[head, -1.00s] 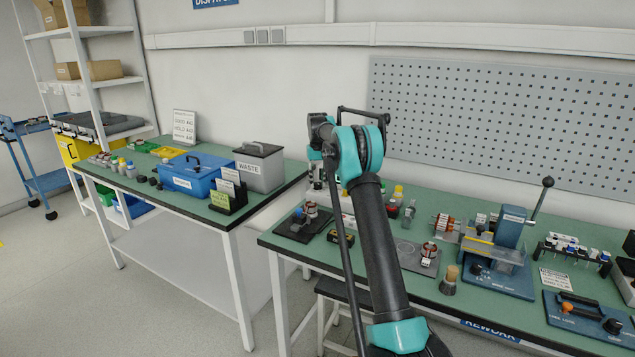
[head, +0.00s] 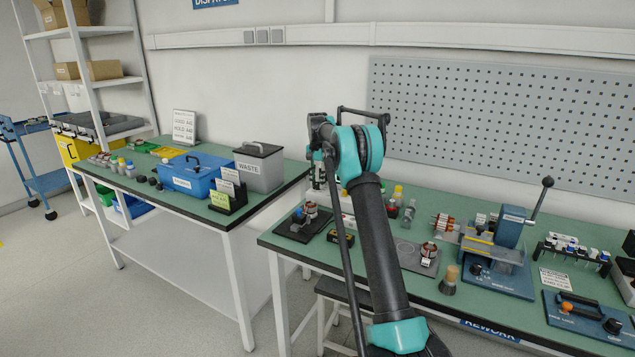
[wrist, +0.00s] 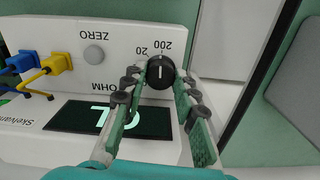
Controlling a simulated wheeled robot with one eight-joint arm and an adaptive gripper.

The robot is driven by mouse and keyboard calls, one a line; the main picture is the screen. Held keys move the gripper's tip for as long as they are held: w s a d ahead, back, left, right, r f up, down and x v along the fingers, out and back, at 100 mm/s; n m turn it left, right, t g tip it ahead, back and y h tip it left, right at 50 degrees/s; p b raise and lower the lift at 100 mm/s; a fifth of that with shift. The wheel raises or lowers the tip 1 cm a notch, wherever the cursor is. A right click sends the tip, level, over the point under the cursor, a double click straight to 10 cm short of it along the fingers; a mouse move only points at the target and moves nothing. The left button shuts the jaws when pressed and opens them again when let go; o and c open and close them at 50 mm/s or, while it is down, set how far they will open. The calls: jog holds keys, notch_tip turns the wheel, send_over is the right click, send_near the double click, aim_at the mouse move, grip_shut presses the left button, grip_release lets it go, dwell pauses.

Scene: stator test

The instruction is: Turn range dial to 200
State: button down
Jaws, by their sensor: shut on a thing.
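In the wrist view the ohmmeter (wrist: 60,144) is white and appears upside down. Its range dial (wrist: 160,74) is a black round knob with a white mark, between the labels "20" and "200". The mark stands about upright in the picture; which label it points to is hard to tell. My gripper (wrist: 162,80) is shut on the dial, one finger on each side. The dark display (wrist: 75,118) shows green-white characters reading "OL" upside down, partly hidden by the left finger. In the head view my gripper (head: 319,176) is small, and my arm hides most of the meter.
A grey button marked ZERO (wrist: 94,54) and blue and yellow plugs (wrist: 60,62) are on the meter's face beside my left finger. On the rework bench, a stator on a dark plate (head: 308,212) and a blue press (head: 509,228) stand nearby.

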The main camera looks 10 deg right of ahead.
aim_at(318, 183)
jog(key=shift+m, duration=0.5)
jog(key=c, duration=1.2)
grip_release()
jog(key=shift+r, duration=0.1)
notch_tip(318, 183, up, 12)
jog(key=shift+f, duration=0.1)
